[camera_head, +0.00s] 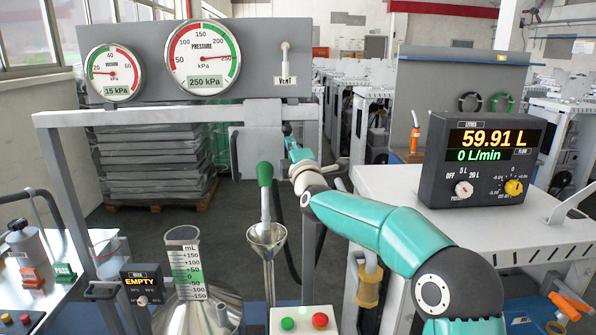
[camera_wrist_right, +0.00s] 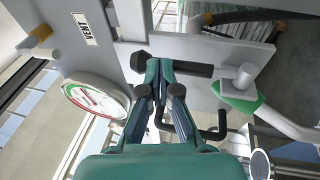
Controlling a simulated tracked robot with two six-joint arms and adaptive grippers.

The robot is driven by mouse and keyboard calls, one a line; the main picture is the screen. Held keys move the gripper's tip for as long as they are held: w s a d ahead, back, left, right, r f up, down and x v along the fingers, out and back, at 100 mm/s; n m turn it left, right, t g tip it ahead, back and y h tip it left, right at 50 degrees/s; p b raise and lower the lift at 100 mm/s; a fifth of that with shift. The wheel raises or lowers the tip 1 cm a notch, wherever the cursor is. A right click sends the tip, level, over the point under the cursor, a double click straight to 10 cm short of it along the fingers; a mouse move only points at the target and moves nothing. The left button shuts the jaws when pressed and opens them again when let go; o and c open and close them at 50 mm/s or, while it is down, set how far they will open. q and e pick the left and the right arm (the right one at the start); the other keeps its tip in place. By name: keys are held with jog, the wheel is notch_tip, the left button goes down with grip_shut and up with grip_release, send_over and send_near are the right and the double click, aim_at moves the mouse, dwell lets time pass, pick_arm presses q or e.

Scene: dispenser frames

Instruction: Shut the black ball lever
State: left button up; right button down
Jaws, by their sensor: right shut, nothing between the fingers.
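The black ball lever (camera_wrist_right: 195,69) shows in the right wrist view as a black bar with a round black knob (camera_wrist_right: 140,62) at its left end. It lies in front of a grey plate. My right gripper (camera_wrist_right: 160,64) is shut and empty, its fingertips overlapping the bar just right of the knob; I cannot tell whether they touch it. In the head view my right gripper (camera_head: 287,130) is at the grey frame below the gauge panel, and the lever cannot be made out behind it. My left gripper is not in view.
A meter box (camera_head: 480,160) stands on the white bench at right. A measuring vessel (camera_head: 186,262) is at lower left.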

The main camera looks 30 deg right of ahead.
jog(key=r+b+v, duration=0.3)
jog(key=v, duration=1)
jog(key=shift+s+a+b, duration=0.35)
jog(key=shift+s+b, duration=0.05)
jog(key=shift+s, duration=0.1)
jog(key=shift+f, duration=0.1)
